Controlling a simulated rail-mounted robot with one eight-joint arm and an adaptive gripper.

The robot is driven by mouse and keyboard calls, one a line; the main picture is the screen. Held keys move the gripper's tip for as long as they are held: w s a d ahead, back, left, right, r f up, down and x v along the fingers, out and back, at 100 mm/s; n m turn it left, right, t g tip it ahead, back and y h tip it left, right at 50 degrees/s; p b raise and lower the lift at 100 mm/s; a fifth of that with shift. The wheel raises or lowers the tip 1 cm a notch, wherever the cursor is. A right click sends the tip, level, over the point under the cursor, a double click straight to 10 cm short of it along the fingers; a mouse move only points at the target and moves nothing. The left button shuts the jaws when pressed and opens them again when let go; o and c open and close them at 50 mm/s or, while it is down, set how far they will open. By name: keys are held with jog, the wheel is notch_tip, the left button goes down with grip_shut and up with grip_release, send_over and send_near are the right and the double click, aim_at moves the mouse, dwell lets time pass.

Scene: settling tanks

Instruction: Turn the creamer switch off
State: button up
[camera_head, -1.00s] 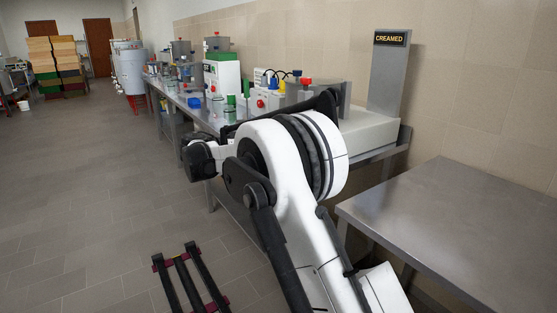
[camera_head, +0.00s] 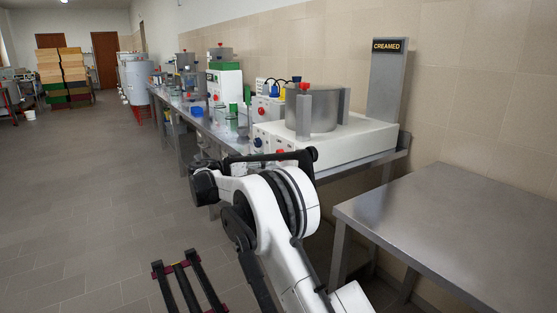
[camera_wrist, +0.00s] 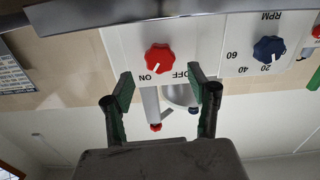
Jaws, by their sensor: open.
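The creamer is a white machine (camera_head: 360,138) with a steel pot (camera_head: 318,108) on top, beside a grey post with a "CREAMED" sign (camera_head: 387,45). Its red switch knob (camera_wrist: 158,58) is in the upper middle of the wrist view, which is upside down, with "ON" and "OFF" printed beside it. In the head view the red knob (camera_head: 280,153) shows just above my arm. My gripper (camera_wrist: 164,88) is open and empty; its green-padded fingers appear either side of and below the knob in the picture, apparently not touching it.
Other machines and jars crowd the long bench to the left. A bare steel table (camera_head: 450,215) stands at the right. The floor at left is open.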

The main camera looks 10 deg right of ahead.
aim_at(278, 156)
jog(key=b+x, duration=0.1)
jog(key=x, duration=0.5)
jog(key=shift+w+d, duration=0.15)
jog(key=c, duration=1.2)
jog(key=shift+o, duration=0.2)
